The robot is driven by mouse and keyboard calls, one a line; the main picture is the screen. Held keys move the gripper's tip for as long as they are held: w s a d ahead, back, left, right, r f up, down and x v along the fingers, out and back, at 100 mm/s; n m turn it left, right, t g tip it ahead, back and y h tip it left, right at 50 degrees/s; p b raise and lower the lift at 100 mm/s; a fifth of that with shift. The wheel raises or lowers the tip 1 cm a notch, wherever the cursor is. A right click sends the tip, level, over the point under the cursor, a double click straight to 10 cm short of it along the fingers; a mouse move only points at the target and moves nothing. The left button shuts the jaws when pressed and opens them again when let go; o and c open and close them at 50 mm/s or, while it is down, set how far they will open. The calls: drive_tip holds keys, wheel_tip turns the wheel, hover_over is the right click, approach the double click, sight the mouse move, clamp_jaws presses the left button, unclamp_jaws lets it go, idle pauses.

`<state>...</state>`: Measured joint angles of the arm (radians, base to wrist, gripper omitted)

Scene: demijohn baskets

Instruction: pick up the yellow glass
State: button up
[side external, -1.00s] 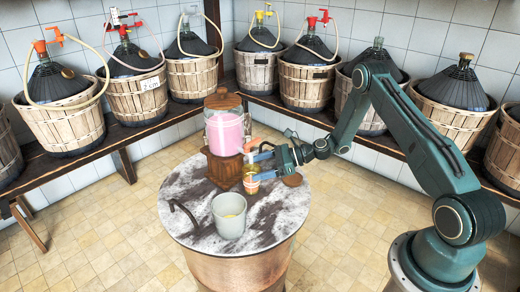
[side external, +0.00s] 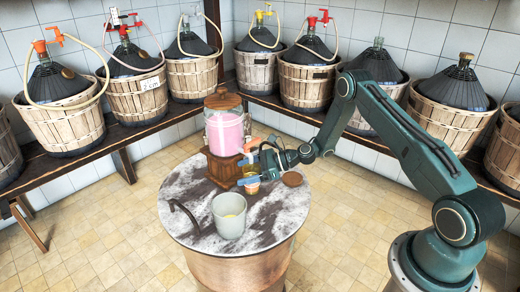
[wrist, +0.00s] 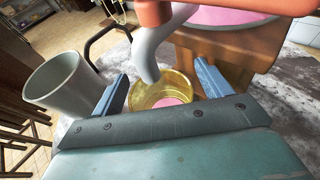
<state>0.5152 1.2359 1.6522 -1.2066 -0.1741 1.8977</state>
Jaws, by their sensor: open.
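The yellow glass (wrist: 163,92) is see-through and stands upright on the table, below the dispenser's tap, with pink at its bottom in the wrist view. In the side view only part of the yellow glass (side external: 252,188) shows, at the front of the dispenser's wooden base. My gripper (wrist: 162,84) is open, with one finger on each side of the glass. Whether the fingers touch it cannot be told. In the side view my gripper (side external: 249,171) reaches in from the right and hides much of the glass.
The dispenser with pink liquid (side external: 224,134) stands close behind the glass, and its grey spout (wrist: 152,48) hangs just above it. A grey cup (side external: 229,222) and a black curved rod (side external: 183,210) are at the front left.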

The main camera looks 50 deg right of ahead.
drive_tip(key=shift+c, duration=0.5)
drive_tip(key=c, duration=1.6)
drive_tip(key=shift+r, duration=0.3)
drive_tip(key=shift+r, duration=0.5)
drive_tip(key=shift+s+d, duration=6.3)
drive_tip(key=shift+d, duration=0.1)
drive_tip(key=shift+r, duration=0.3)
